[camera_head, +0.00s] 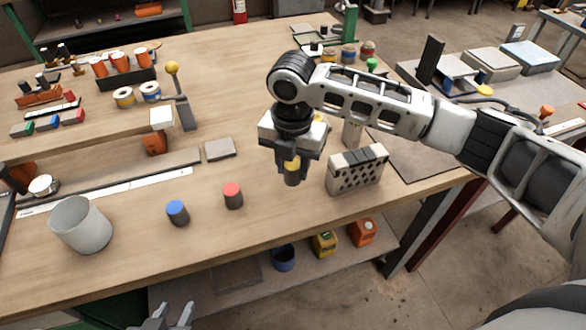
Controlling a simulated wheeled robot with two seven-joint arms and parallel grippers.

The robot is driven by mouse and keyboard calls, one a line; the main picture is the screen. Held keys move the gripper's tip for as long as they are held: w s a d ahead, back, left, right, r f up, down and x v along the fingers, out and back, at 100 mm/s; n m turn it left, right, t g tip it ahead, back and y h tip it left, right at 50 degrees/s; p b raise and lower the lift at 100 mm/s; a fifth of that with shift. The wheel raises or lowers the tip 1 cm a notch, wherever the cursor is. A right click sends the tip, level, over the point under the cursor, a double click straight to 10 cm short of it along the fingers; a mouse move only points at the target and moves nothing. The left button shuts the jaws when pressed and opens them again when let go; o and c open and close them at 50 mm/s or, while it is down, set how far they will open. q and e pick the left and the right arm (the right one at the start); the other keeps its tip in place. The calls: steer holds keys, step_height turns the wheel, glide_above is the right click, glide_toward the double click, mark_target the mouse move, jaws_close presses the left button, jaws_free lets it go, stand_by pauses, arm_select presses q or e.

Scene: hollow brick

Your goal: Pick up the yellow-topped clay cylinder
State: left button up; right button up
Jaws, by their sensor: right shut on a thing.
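The yellow-topped clay cylinder (292,179) is dark-sided and upright between the fingers of my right gripper (290,168), which is shut on it from above. The fingers hide part of its top and sides. I cannot tell whether its base touches the wooden table. My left gripper (174,316) shows only at the bottom edge, below the table's front edge. Its two grey fingertips stand apart with nothing visible between them.
A red-topped cylinder (233,196) and a blue-topped cylinder (178,212) stand to the left, with a grey cup (81,224) beyond. A hollow brick (357,170) with holes stands just right of my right gripper. The table front between cylinders is clear.

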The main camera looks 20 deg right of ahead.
steer(key=s+a+r, duration=0.4)
steer(key=s+r, duration=0.4)
steer(key=s, duration=0.3)
steer(key=shift+s, duration=0.3)
stand_by(0.4)
